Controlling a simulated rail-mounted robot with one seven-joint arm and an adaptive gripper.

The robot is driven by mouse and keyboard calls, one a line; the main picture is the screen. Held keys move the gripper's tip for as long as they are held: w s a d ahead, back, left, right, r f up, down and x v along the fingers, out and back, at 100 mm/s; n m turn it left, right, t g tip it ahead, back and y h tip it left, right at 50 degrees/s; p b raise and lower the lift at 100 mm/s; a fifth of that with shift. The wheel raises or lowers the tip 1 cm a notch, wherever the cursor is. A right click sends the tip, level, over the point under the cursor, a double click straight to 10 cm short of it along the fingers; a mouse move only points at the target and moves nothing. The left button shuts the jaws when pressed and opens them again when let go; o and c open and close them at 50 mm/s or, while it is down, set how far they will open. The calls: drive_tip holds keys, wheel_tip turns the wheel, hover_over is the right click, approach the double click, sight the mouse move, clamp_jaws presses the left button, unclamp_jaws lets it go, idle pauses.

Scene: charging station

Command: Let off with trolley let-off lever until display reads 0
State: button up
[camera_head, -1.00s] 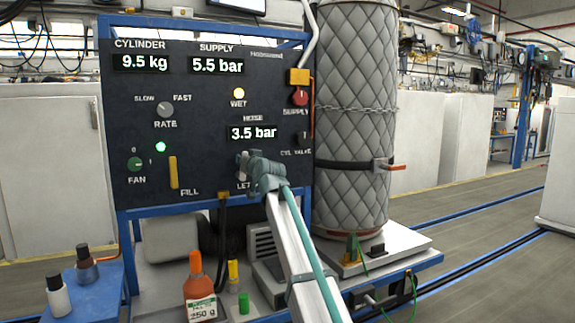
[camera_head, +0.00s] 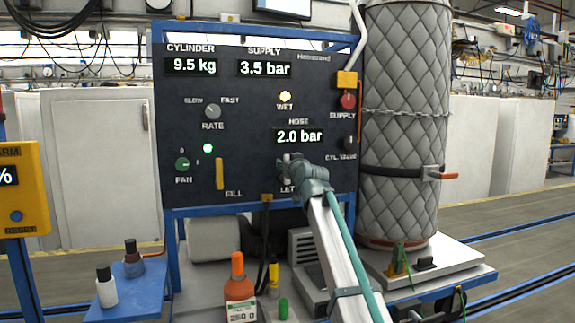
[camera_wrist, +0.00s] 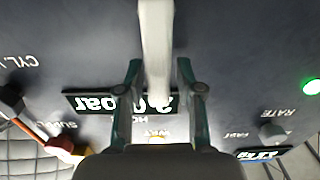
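The pale let-off lever (camera_wrist: 157,45) stands out from the dark panel (camera_head: 255,95) and lies between the two fingers of my gripper (camera_wrist: 160,75). The hose display (camera_head: 299,137) reads 2.0 bar. The supply display (camera_head: 264,69) reads 3.5 bar and the cylinder display (camera_head: 193,67) reads 9.5 kg.
A yellow fill lever (camera_head: 219,174) is left of my gripper. The supply knob (camera_head: 348,101) and cylinder valve knob (camera_head: 349,144) are at the panel's right edge. A quilted cylinder (camera_head: 405,120) stands to the right. An orange bottle (camera_head: 239,290) is below.

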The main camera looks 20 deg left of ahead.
drive_tip(key=shift+o, duration=0.3)
drive_tip(key=shift+s+d, duration=0.1)
drive_tip(key=v, duration=1.1)
drive_tip(key=shift+s+d, duration=0.3)
